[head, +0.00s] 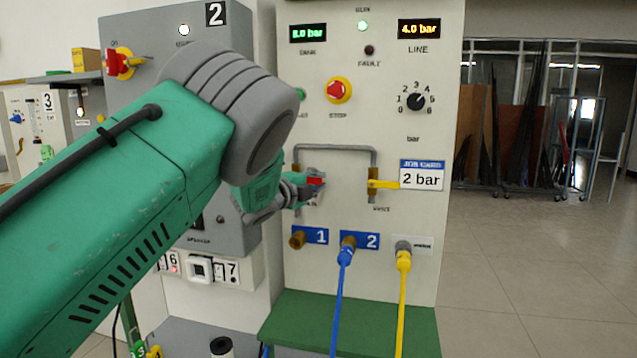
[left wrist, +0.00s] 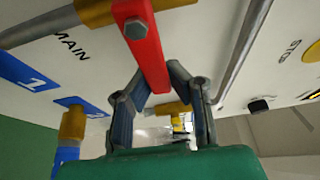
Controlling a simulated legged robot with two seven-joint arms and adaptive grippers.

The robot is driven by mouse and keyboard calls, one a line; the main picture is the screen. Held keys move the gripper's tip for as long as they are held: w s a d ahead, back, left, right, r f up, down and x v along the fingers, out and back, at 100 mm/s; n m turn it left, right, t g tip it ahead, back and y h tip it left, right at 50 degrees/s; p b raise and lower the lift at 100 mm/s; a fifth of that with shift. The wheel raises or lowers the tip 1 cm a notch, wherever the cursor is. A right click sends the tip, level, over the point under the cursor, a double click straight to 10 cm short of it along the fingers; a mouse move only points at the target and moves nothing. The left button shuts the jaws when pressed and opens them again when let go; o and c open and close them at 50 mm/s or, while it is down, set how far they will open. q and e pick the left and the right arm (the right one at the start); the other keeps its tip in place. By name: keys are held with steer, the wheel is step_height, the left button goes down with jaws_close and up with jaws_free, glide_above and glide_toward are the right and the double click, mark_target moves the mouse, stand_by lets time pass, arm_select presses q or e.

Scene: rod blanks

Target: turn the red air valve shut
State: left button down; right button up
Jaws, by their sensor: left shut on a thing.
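The red air valve handle (head: 315,181) is on the pale panel, at the left foot of a grey pipe loop. In the head view my arm and gripper cover most of this valve. In the left wrist view the red handle (left wrist: 150,48) runs down from its bolt to between my fingers, and a brass body shows behind it by the word MAIN. My left gripper (head: 308,183) is shut on the red handle, and its fingers also show in the left wrist view (left wrist: 159,77). My right gripper is not in view.
A yellow valve handle (head: 384,184) points right from the pipe's right foot. A blue hose (head: 341,290) and a yellow hose (head: 402,300) hang below. A red stop button (head: 339,90) and a pressure knob (head: 416,102) sit above. The LINE display (head: 419,29) reads 4.0 bar.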

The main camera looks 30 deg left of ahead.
arm_select(q)
steer(key=shift+f, duration=0.35)
steer(key=c, duration=1.6)
jaws_free()
steer(key=shift+c, duration=0.2)
steer(key=shift+o, duration=0.8)
steer(key=shift+r, duration=0.15)
steer(key=s+a, duration=0.2)
steer(key=s, duration=0.9)
steer(key=shift+s, duration=0.4)
